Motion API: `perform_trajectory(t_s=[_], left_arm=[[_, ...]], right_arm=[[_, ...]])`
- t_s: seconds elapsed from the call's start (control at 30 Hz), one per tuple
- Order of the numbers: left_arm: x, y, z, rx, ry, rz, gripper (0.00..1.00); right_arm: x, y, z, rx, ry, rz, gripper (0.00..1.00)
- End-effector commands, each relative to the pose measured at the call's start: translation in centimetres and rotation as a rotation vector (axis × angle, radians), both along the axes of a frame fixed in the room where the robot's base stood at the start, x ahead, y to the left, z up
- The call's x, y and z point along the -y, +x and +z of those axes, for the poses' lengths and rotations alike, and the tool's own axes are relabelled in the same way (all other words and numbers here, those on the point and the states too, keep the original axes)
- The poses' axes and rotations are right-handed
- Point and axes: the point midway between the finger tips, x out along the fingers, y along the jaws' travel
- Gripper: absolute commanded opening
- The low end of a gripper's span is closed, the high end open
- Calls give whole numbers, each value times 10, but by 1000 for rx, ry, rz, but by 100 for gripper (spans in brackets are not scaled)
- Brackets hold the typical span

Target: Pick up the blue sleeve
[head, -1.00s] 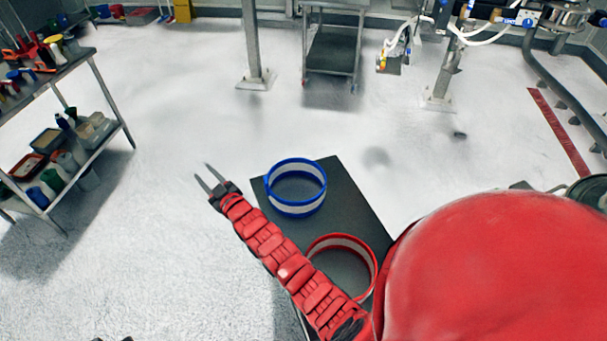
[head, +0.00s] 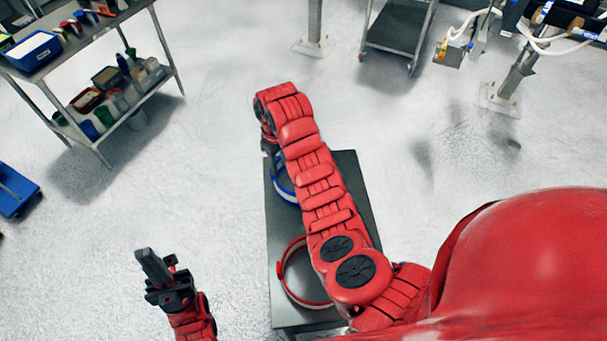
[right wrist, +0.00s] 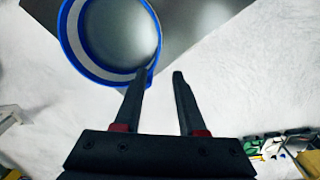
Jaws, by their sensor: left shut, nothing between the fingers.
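The blue sleeve (head: 284,190), a blue ring with a white inner band, stands on the dark table (head: 350,175). My right arm hides much of it in the head view. In the right wrist view the sleeve (right wrist: 66,45) is at the upper left. My right gripper (right wrist: 163,75) is open, with its left finger overlapping the sleeve's lower right edge and its right finger outside the ring. I cannot tell whether they touch. My left gripper (head: 150,268) is shut and empty, left of the table.
A red ring (head: 281,272) stands nearer on the same table, partly under my right arm. A shelf bench (head: 100,45) with containers is at the upper left. A blue cart (head: 14,190) is at the left edge. The floor left of the table is clear.

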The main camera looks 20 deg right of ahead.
Motion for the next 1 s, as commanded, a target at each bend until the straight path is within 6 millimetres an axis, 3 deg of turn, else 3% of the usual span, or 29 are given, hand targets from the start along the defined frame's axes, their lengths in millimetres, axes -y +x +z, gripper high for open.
perform_trajectory(t_s=[0.03, 0.3, 0.5, 0.63, 0.77, 1.0], left_arm=[[0, 0, -11, 0, 0, 0, 0], [0, 0, -60, 0, 0, 0, 0], [0, 0, -81, 0, 0, 0, 0], [0, 0, -82, 0, 0, 0, 0], [0, 0, -69, 0, 0, 0, 0], [0, 0, -49, 0, 0, 0, 0]], right_arm=[[2, 0, -15, 0, 1, -3, 40], [1, 0, -78, 3, 2, -3, 40], [1, 1, -102, 4, 0, -2, 40], [1, 1, -105, 4, 0, -2, 40], [1, -1, -109, 0, 0, -2, 40], [2, -2, -139, -1, 1, -2, 40]])
